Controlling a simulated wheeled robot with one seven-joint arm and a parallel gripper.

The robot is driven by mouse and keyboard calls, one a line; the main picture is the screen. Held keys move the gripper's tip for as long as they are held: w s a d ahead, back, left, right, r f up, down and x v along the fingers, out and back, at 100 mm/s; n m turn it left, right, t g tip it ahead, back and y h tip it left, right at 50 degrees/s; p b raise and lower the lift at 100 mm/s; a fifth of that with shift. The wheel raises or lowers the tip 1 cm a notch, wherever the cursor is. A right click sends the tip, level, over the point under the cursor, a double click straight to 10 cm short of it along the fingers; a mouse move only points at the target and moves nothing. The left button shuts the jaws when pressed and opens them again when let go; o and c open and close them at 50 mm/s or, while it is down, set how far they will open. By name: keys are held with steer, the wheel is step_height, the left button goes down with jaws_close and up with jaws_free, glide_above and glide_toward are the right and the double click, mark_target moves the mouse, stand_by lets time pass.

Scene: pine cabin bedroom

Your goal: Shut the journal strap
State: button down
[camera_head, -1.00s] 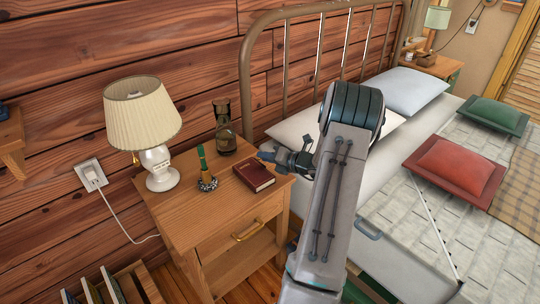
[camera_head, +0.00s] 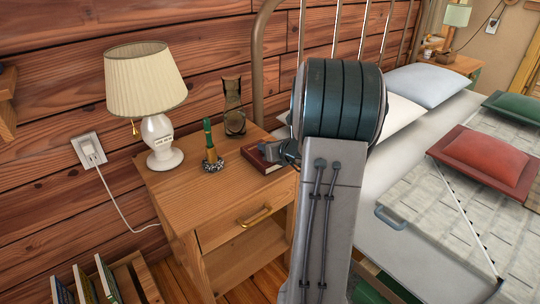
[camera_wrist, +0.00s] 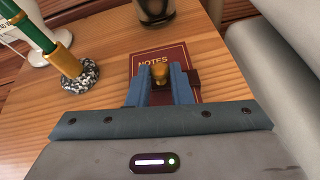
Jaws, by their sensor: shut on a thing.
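The dark red journal (camera_head: 256,158), with "NOTES" on its cover, lies flat on the nightstand; it also shows in the wrist view (camera_wrist: 176,53). A dark red strip (camera_wrist: 193,77), which looks like the strap, shows beside the right finger. How the tab joins the strap is hidden by the fingers. In the head view my gripper (camera_head: 280,151) is at the journal's right side, and my arm hides part of the journal.
On the nightstand (camera_head: 180,205), a green pen in a brass holder on a speckled base (camera_head: 212,164) stands left of the journal. A dark glass vessel (camera_head: 234,120) stands behind it. A lamp (camera_head: 160,140) is at the left. The bed (camera_head: 400,165) is at right.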

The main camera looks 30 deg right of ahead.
steer(key=shift+a+f+n+b, duration=0.15)
steer(key=shift+f+n+b, duration=0.2)
steer(key=shift+b, duration=0.7)
steer(key=shift+r+h+b, duration=0.1)
steer(key=shift+h+b, duration=0.2)
steer(key=c, duration=1.4)
jaws_free()
steer(key=shift+o, duration=0.2)
steer(key=p+v, duration=0.4)
steer(key=v, duration=0.9)
steer(key=shift+s, duration=0.4)
